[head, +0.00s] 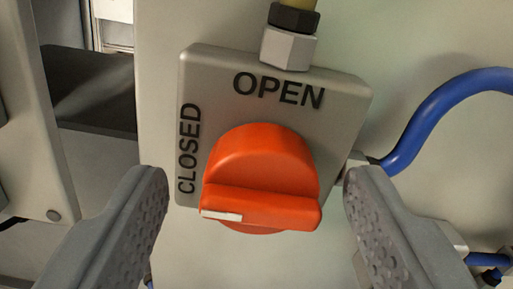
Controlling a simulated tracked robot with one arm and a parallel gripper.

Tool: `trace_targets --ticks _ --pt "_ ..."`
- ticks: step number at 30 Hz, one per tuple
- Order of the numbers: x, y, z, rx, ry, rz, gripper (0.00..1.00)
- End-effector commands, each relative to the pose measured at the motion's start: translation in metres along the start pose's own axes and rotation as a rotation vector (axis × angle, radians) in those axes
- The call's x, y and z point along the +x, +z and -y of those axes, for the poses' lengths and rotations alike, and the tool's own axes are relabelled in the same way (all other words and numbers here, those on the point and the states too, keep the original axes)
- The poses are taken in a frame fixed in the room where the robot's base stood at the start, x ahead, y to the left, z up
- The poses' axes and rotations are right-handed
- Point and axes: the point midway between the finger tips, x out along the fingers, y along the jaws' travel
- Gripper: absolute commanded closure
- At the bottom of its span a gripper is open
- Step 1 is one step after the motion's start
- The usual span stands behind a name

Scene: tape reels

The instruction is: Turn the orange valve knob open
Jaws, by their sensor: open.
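The orange valve knob (262,165) sits on a grey valve plate (342,95) in the head view. Its raised grip bar lies nearly level across the lower part of the knob. A white mark at the bar's left end points left, on the side of the CLOSED label (189,148). The OPEN label (279,90) is above the knob. My gripper (256,190) is open, with one textured finger to the left of the knob and one to the right. Gaps show between both fingers and the knob, and I see no contact.
A blue hose (440,110) curves in from the right to a fitting beside the plate. A metal hex fitting (288,46) with a yellow line rises from the plate's top. A pale panel (420,40) lies behind. A dark recess (90,90) is at the left.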

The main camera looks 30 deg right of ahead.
Motion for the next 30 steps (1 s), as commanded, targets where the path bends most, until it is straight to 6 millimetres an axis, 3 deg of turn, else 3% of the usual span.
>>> trace_targets --ticks 11,16,17,19,30 --pt "0.006 -0.001 -0.001 -0.001 0.001 -0.001 0.41" --pt "0.006 -0.001 0.0 -0.001 0.0 -0.001 0.82" --pt "0.006 -0.001 0.0 -0.001 0.0 -0.001 0.85" --pt "0.001 -0.003 0.01 0.001 -0.005 -0.003 0.85" --pt "0.002 -0.004 0.005 0.076 -0.01 -0.003 0.85"
